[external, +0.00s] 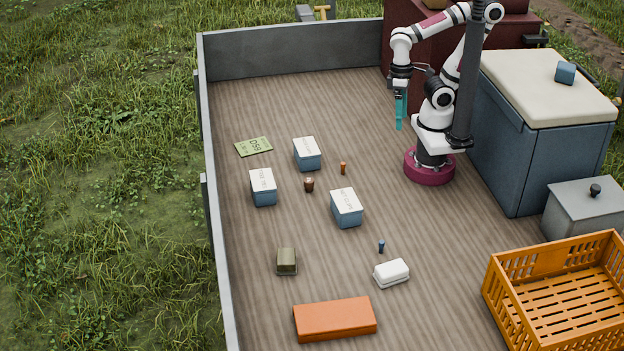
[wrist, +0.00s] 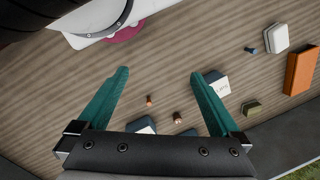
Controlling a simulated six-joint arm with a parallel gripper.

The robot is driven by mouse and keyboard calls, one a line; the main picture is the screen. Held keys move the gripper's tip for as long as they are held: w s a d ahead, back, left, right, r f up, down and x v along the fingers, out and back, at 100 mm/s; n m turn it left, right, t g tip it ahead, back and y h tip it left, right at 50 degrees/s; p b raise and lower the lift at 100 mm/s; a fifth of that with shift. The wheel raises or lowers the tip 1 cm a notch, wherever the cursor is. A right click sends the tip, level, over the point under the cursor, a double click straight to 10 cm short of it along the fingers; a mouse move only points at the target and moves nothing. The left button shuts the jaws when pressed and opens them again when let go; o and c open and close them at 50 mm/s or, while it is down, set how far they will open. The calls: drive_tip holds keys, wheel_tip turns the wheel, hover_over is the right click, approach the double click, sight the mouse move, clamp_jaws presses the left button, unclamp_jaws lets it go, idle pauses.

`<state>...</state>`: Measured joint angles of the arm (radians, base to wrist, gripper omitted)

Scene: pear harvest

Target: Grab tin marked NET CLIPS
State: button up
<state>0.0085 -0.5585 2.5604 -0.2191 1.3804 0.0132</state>
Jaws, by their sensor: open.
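Three blue tins with white lettered lids stand on the wooden deck: a front right tin (external: 347,215), a left tin (external: 264,196) and a back tin (external: 308,162). Their lettering is too small to read surely in the external view. In the wrist view the front right tin (wrist: 218,84) shows part of a word that may end in "LIPS", partly behind the right finger. The other two tins are mostly hidden by the gripper body there. My gripper (external: 399,112) is open and empty, high above the deck, right of and behind the tins; its teal fingers (wrist: 160,75) are spread.
A brown piece (external: 309,185) and an orange piece (external: 343,168) stand between the tins. A green card (external: 254,147), olive box (external: 287,262), white box (external: 391,273), blue piece (external: 381,246) and orange case (external: 335,319) lie around. An orange crate (external: 497,293) stands front right.

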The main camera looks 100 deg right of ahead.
drive_tip(key=shift+a, duration=0.1)
idle(0.6)
drive_tip(key=w+a+m+g+y, duration=0.2)
drive_tip(key=w, duration=0.2)
drive_tip(key=m+t+y, duration=0.1)
drive_tip(key=m+y, duration=0.8)
drive_tip(key=y, duration=0.1)
approach(349, 210)
drive_tip(key=a+f, duration=0.2)
drive_tip(key=s+a+f, duration=0.1)
drive_tip(key=a, duration=0.2)
drive_tip(key=a+f, duration=0.2)
drive_tip(key=shift+s+a+f, duration=0.15)
drive_tip(key=shift+f, duration=0.15)
drive_tip(key=c, duration=1.4)
